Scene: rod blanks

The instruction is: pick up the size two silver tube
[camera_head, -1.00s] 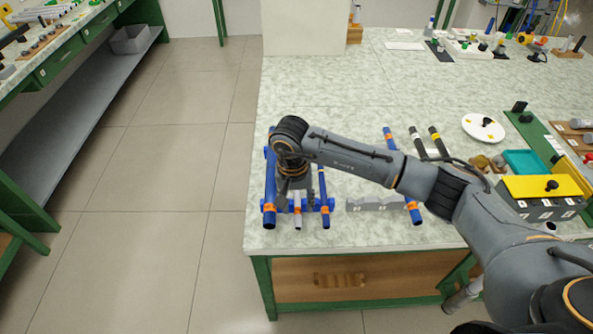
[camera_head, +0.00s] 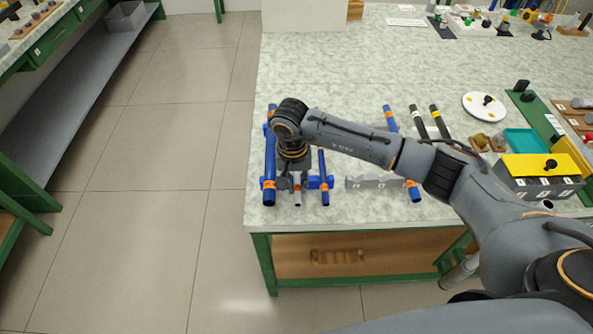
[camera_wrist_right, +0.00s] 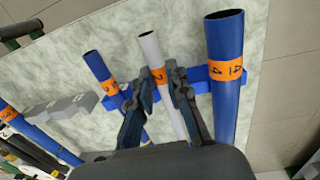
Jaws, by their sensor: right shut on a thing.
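The silver tube (camera_wrist_right: 151,49) has an orange band that appears to read 2. It rests in a blue rack (camera_wrist_right: 197,77) between two blue tubes. My right gripper (camera_wrist_right: 165,88) has its fingers on both sides of the silver tube, shut on it just by the band. In the head view the right gripper (camera_head: 292,178) points down over the rack and hides most of the silver tube, whose near end (camera_head: 298,199) shows. My left gripper is not in view.
A thick blue tube (camera_wrist_right: 224,38) marked 4 lies close beside one finger; a thinner blue tube (camera_wrist_right: 97,66) lies on the other side. A grey rack (camera_head: 370,182) with another blue tube (camera_head: 414,194) stands to the right. The table's left edge is close.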

